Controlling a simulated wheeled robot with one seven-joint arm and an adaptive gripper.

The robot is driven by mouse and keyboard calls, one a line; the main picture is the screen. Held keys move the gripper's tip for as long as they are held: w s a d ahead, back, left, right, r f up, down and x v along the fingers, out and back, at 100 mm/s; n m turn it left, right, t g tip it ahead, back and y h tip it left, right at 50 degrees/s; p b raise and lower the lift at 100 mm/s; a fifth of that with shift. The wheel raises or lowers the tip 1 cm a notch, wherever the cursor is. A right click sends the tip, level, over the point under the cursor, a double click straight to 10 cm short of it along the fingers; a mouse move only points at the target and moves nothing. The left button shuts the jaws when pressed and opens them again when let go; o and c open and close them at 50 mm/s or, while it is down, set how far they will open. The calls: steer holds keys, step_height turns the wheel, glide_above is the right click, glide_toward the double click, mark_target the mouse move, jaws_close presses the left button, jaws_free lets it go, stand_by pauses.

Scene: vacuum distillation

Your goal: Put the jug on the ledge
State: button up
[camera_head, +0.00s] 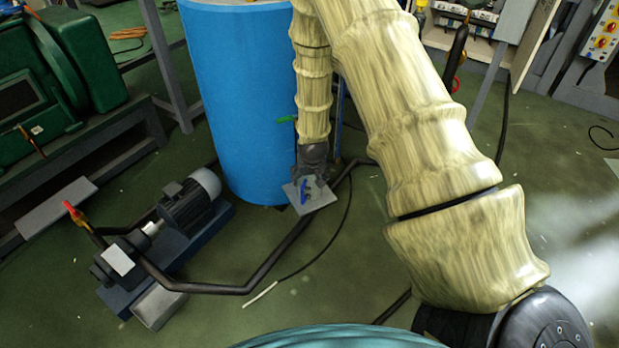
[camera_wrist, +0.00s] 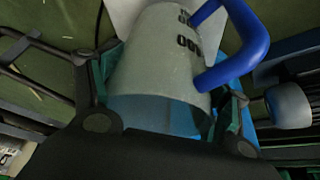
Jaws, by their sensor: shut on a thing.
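The jug (camera_wrist: 160,60) is whitish and see-through, with dark measuring marks and a blue handle (camera_wrist: 245,45). In the wrist view it lies between the two fingers of my gripper (camera_wrist: 168,88), which is shut on its body. The handle points to the upper right there. In the head view my gripper (camera_head: 314,160) hangs in front of the blue barrel, and the jug's blue handle (camera_head: 304,190) shows just below it. A small pale plate (camera_head: 325,199) lies behind the jug in that view. I cannot tell whether the jug touches it.
The blue barrel (camera_head: 235,100) stands close behind my gripper. A motor pump (camera_head: 190,200) with a black pipe (camera_head: 265,272) is on the floor at the left. A grey flat ledge (camera_head: 57,207) juts out beside the green machine (camera_head: 60,60). Open green floor lies in front.

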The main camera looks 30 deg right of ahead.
steer(key=shift+f, duration=0.1)
steer(key=o, duration=1.5)
steer(key=shift+o, duration=0.2)
steer(key=shift+p+v, duration=0.65)
steer(key=shift+v, duration=0.25)
steer(key=s+a+f+n+g+p, duration=0.1)
steer(key=s+a, duration=0.5)
steer(key=s, duration=0.7)
steer(key=s+a+f+n+g+y+p, duration=0.1)
steer(key=s+a+f, duration=0.3)
steer(key=s, duration=0.9)
steer(key=s+a+f+n+g+y+p, duration=0.1)
steer(key=s+a+f+n+g, duration=0.1)
steer(key=s+a, duration=0.8)
steer(key=s+f+n, duration=0.1)
steer(key=s, duration=0.2)
steer(key=shift+p, duration=0.35)
steer(key=shift+a, duration=0.15)
